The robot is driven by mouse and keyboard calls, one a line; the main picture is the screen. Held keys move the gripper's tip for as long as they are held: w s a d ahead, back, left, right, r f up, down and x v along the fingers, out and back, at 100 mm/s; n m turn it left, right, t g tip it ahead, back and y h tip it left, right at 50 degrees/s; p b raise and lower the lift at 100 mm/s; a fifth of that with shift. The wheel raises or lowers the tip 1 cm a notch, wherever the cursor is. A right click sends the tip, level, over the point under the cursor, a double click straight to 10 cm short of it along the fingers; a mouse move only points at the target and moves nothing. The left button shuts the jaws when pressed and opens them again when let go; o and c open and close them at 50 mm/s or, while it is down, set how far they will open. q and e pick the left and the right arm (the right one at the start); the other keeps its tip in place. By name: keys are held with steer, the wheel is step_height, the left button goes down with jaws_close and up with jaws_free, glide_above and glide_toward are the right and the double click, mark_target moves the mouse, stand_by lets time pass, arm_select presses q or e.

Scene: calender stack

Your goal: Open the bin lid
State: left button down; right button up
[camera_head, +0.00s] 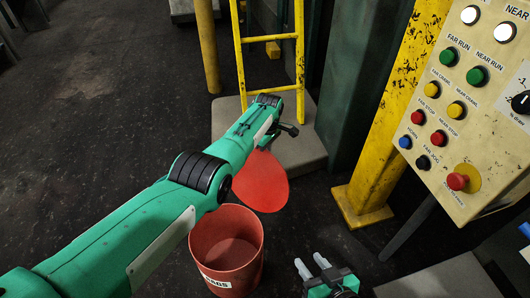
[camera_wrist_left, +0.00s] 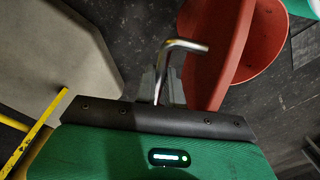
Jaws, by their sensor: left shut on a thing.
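The red bin (camera_head: 205,252) stands on the dark floor in the head view, its top open and its inside showing. A label ending in "AGS" is on its front. Its round red lid (camera_head: 262,183) is raised and tilted behind the bin's right side; my left arm hides part of it. In the left wrist view the lid (camera_wrist_left: 219,55) shows nearly edge-on beside the bin (camera_wrist_left: 262,45). My left gripper (camera_head: 289,130) is shut on a bent metal handle (camera_wrist_left: 186,45) beside the lid. My right gripper (camera_head: 313,268) is open and empty, right of the bin.
A yellow ladder (camera_head: 240,60) stands on a pale concrete block (camera_head: 300,150) behind the lid. A yellow post (camera_head: 372,185) and a control panel (camera_head: 440,120) with several buttons are at the right. Floor left of the bin is clear.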

arm_select(q)
steer(key=shift+s+f, duration=0.25)
steer(key=shift+f, duration=0.2)
arm_select(e)
steer(key=shift+f, duration=0.1)
arm_select(q)
steer(key=c, duration=1.5)
jaws_free()
